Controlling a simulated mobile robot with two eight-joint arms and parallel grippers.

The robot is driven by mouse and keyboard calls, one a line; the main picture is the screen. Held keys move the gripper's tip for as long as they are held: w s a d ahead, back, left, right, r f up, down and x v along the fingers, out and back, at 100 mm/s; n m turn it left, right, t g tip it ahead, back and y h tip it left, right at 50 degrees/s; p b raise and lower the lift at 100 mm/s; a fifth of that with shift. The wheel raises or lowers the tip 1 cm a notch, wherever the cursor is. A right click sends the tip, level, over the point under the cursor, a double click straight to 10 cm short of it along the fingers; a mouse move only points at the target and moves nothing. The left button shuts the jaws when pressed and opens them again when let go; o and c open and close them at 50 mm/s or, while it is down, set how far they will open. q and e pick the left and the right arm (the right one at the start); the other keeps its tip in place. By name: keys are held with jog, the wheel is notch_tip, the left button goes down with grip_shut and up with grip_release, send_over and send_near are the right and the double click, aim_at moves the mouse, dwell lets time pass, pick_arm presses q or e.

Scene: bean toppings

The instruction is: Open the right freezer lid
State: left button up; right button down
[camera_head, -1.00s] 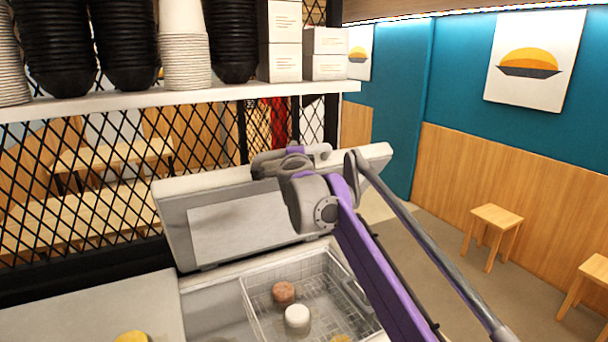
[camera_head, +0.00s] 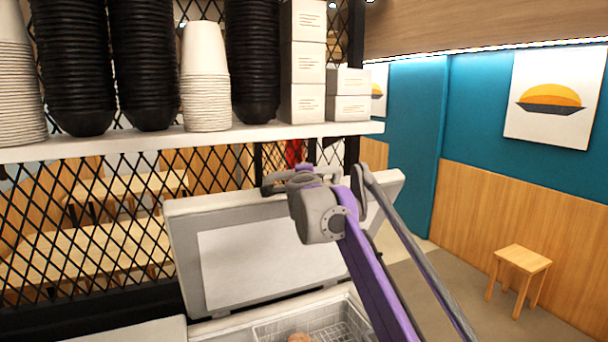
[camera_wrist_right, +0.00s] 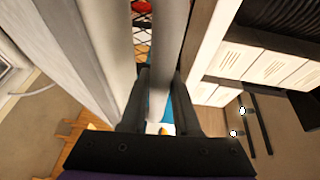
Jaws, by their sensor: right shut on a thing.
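The right freezer lid (camera_head: 185,255) stands raised and tilted back in the head view, its pale inner panel facing me. The freezer opening (camera_head: 240,322) below it is uncovered. My right arm reaches over the lid's top edge, and my right gripper is at that edge, mostly hidden behind its own wrist. In the right wrist view my right gripper (camera_wrist_right: 160,105) is closed around a grey bar (camera_wrist_right: 168,50), which looks like the lid's handle. My left gripper is not in view.
A wire basket (camera_head: 262,332) with a brownish round item (camera_head: 300,338) sits in the freezer. A shelf (camera_head: 150,141) with stacked bowls, cups and boxes is above and behind the lid, before a black mesh. A wooden stool (camera_head: 522,258) stands on open floor at right.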

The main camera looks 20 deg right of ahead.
jog(key=c, duration=0.7)
grip_release()
jog(key=shift+w, duration=0.1)
jog(key=shift+o, duration=0.2)
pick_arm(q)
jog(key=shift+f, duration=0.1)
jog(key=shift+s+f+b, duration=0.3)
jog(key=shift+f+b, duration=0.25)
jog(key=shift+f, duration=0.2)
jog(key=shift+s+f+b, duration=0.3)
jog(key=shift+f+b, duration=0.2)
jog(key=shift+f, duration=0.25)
pick_arm(e)
jog(key=f+v, duration=0.1)
jog(key=v, duration=1)
jog(key=shift+r, duration=0.5)
